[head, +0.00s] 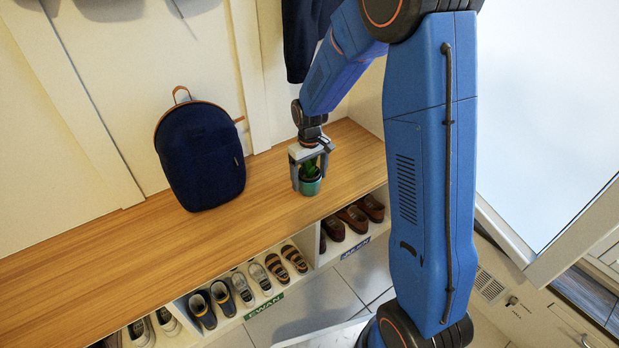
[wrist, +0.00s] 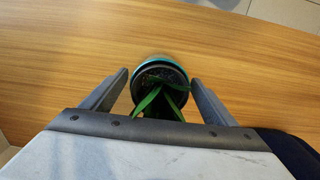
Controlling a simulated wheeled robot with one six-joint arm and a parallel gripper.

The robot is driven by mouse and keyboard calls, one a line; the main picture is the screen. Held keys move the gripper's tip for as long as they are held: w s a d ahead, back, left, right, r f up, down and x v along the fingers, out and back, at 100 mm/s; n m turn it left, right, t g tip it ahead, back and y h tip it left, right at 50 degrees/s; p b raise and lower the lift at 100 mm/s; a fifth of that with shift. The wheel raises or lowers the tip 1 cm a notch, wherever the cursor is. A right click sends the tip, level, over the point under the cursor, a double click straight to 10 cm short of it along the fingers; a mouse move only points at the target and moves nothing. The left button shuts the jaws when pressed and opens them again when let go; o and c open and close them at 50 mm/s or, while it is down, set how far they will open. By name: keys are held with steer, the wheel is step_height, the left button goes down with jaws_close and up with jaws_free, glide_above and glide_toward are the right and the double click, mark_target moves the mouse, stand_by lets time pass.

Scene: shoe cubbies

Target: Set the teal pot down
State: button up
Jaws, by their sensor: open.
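The teal pot (head: 310,186) stands upright on the wooden bench top, near its right end, with a green plant (head: 309,168) in it. In the wrist view the pot's teal rim (wrist: 157,61) and dark soil show, with green leaves (wrist: 160,101) spreading toward me. My gripper (head: 309,181) is above and around the pot, one finger on each side. In the wrist view my gripper (wrist: 160,84) is open, with a gap between each finger and the pot.
A navy backpack (head: 201,155) stands on the bench (head: 110,248) to the left. Shoes (head: 286,264) fill the cubbies below the bench's front edge. A dark garment (head: 301,38) hangs behind my arm. Bench surface between backpack and pot is clear.

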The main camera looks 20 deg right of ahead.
step_height(320, 180, up, 11)
steer(key=shift+f, duration=0.1)
steer(key=s+d+r+m+t, duration=0.1)
steer(key=s+d+r, duration=0.2)
steer(key=s+r, duration=0.55)
steer(key=s+d+r+m+t, duration=0.1)
steer(key=s+d+r+t, duration=0.1)
steer(key=s, duration=1)
steer(key=s+d+r+m+t, duration=0.1)
steer(key=s+d+r, duration=0.1)
steer(key=s, duration=1.1)
steer(key=shift+r+m+t, duration=0.3)
steer(key=shift+r+t, duration=0.1)
steer(key=shift+r, duration=0.2)
